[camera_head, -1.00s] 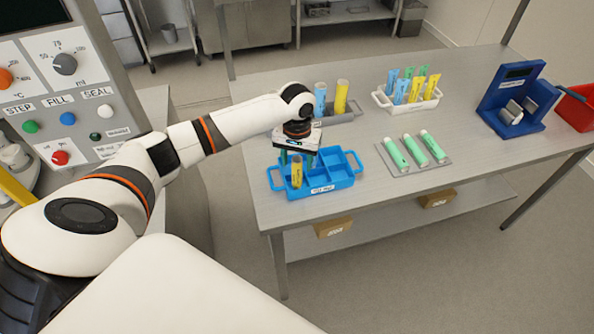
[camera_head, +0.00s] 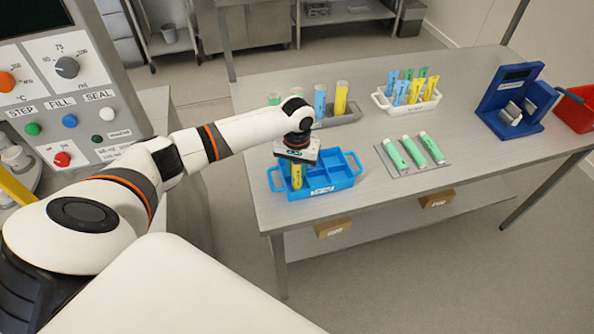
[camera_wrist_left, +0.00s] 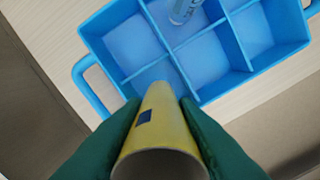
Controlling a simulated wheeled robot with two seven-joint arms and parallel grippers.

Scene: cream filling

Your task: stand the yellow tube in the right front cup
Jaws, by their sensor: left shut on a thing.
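The yellow tube (camera_head: 297,181) stands in the left front compartment of the blue caddy (camera_head: 322,191). My left gripper (camera_head: 296,169) is above it, its jaws shut on its upper part. In the left wrist view the tube (camera_wrist_left: 160,122) is between the two green fingers, wide open end towards the camera, lower end over a compartment. I cannot tell whether it touches the caddy floor. A pale tube with blue marks (camera_wrist_left: 183,10) shows in another compartment there, cut off by the frame. I cannot tell which compartment or holder is the right front cup. The right gripper is out of view.
A grey rack (camera_head: 350,115) with green, blue and yellow cylinders stands behind. A white caddy (camera_head: 415,104) holds several coloured tubes. Green tubes lie on a grey tray (camera_head: 440,161). A blue stand (camera_head: 510,100) and a red bin (camera_head: 577,108) are at right. The table's front right is clear.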

